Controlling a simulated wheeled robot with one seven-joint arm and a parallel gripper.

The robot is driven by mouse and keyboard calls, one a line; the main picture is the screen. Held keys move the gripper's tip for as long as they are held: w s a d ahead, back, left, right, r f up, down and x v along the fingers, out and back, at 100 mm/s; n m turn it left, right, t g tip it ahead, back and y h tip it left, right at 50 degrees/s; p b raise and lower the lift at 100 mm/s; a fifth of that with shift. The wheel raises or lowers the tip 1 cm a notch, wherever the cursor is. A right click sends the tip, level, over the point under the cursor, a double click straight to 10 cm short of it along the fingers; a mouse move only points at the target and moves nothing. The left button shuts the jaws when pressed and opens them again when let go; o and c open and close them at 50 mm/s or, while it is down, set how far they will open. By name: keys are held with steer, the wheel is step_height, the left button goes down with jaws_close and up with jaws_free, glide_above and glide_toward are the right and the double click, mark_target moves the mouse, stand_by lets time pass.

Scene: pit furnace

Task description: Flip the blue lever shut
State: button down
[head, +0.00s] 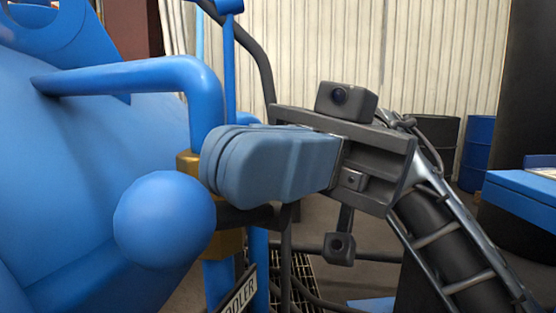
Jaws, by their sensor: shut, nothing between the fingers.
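A blue ball (164,222), which looks like the knob of the blue lever, stands out toward the camera at left of centre. The lever's arm is mostly hidden behind the ball. Behind it is a brass-coloured valve body (229,243) on a blue pipe (130,76). My gripper (212,165) comes in from the right with its blue-grey fingers shut and empty. The fingertips are above and to the right of the ball, in front of the brass body and pipe. I cannot tell whether they touch anything.
A large blue tank (80,150) fills the left side. A label plate (240,295) and dark pipes stand below the gripper. A dark drum (437,135), a blue drum (477,150) and a blue surface (525,200) are at the right. Open floor lies between.

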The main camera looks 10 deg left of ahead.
steer(key=shift+s+f+t+h, duration=0.4)
steer(key=shift+s+f+t, duration=0.05)
steer(key=shift+t, duration=0.35)
steer(key=shift+s+a, duration=0.15)
steer(key=shift+s, duration=0.05)
steer(key=shift+w, duration=0.1)
stand_by(0.4)
